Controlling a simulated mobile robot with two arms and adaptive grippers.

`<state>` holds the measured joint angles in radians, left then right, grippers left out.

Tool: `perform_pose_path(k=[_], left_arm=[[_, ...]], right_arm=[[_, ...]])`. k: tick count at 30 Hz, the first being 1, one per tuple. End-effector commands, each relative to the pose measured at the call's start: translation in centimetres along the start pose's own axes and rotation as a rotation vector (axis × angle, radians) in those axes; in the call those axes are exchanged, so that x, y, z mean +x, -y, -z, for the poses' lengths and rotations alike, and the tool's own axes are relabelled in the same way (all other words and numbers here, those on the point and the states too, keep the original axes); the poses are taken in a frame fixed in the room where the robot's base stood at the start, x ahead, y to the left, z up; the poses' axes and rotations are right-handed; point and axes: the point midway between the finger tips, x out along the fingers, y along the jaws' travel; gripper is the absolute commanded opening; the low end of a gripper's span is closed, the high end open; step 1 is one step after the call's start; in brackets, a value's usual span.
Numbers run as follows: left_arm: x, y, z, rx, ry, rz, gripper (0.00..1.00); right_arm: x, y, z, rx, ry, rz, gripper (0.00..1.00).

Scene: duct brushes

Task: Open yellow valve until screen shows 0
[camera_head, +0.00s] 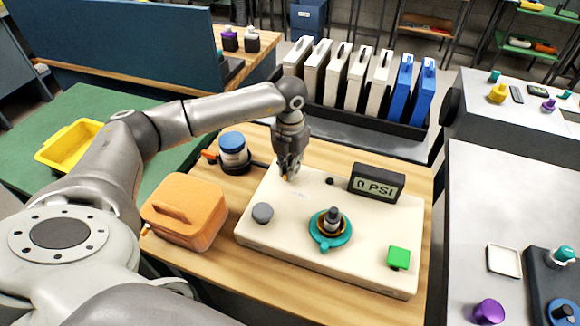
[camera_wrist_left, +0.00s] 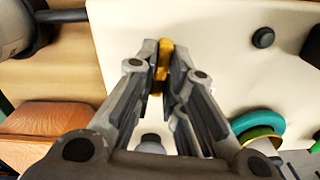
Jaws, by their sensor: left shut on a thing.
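The yellow valve (camera_wrist_left: 162,62) is a small yellow handle at the back left of the cream panel (camera_head: 270,235). My left gripper (camera_head: 287,172) points down over it, and its fingers are shut on the valve, as the left wrist view shows (camera_wrist_left: 163,55). In the head view the fingers hide most of the valve, with only a bit of yellow showing. The screen (camera_head: 376,184) at the panel's back right reads "0 PSI". My right gripper is not in view.
The panel also carries a grey knob (camera_head: 262,212), a teal ring fitting (camera_head: 331,230) and a green button (camera_head: 398,257). An orange case (camera_head: 184,211) and a blue-lidded jar (camera_head: 233,149) stand to the left. A rack of white and blue cases (camera_head: 345,75) is behind.

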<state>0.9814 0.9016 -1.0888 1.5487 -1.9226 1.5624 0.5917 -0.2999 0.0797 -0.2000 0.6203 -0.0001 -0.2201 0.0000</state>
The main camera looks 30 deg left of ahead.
Motion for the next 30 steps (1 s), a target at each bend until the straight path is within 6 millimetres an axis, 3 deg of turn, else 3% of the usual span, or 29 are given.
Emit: perform_pose_path(k=[9, 25, 26, 30], left_arm=[[-0.05, 0.00, -0.05, -0.116, 0.002, 0.001, 0.00], [-0.08, -0.02, -0.05, -0.137, 0.002, 0.000, 0.00], [-0.08, -0.02, -0.05, -0.137, 0.002, 0.000, 0.14], [-0.06, -0.02, -0.04, -0.136, 0.001, 0.000, 0.32]], right_arm=[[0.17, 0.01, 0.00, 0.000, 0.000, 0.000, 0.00], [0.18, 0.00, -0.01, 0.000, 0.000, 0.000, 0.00], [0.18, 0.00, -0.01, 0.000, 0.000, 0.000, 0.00], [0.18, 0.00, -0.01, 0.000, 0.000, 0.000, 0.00]])
